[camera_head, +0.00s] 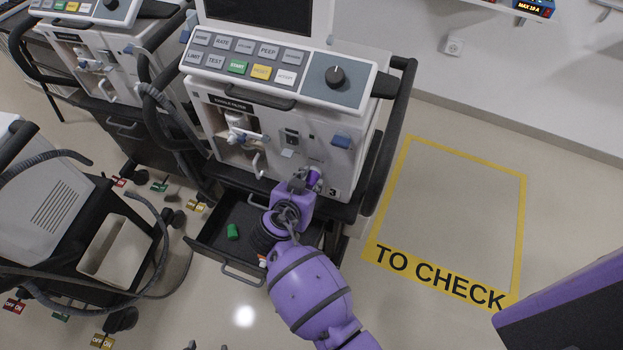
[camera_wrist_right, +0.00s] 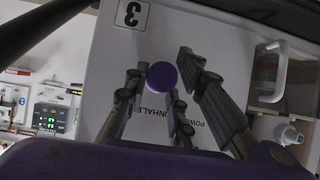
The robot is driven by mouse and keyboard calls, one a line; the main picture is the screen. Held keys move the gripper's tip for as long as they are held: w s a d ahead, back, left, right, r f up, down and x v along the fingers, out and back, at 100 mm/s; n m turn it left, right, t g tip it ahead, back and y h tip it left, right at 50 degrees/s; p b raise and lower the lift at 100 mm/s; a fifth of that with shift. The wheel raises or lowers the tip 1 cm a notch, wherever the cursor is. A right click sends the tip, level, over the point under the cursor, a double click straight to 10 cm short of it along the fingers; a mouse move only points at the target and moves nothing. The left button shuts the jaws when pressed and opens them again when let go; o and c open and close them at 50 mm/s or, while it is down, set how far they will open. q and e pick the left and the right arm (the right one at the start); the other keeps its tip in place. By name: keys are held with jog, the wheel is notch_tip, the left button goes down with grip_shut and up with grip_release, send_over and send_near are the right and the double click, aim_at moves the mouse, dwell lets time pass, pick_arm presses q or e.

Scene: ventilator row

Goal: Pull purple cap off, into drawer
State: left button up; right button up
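The purple cap (camera_head: 315,176) sits on the lower front panel of the ventilator (camera_head: 345,125) marked 3. In the right wrist view the cap (camera_wrist_right: 162,76) is a round purple disc against the white panel. My right gripper (camera_head: 303,182) is at the panel beside the cap. Its fingers (camera_wrist_right: 163,70) are apart, one on each side of the cap; whether they touch it I cannot tell. The black drawer (camera_head: 205,236) below stands pulled open, partly hidden by my right arm. A green object (camera_head: 232,231) lies in it. My left gripper is not in view.
Other ventilators stand at the left (camera_head: 100,50) and front left (camera_head: 60,220), with hoses and coloured tags near the floor. A dark side rail (camera_head: 395,130) runs down the ventilator's right side. The yellow "TO CHECK" floor area (camera_head: 450,215) is empty.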

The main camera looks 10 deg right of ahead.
grip_shut()
jog(key=shift+a, duration=0.15)
jog(key=shift+s, duration=0.1)
jog(key=shift+s+a, duration=0.45)
jog(key=shift+s, duration=0.25)
jog(key=shift+s+a, duration=0.45)
jog(key=shift+s, duration=0.25)
jog(key=shift+s+a, duration=0.45)
jog(key=shift+s, duration=0.25)
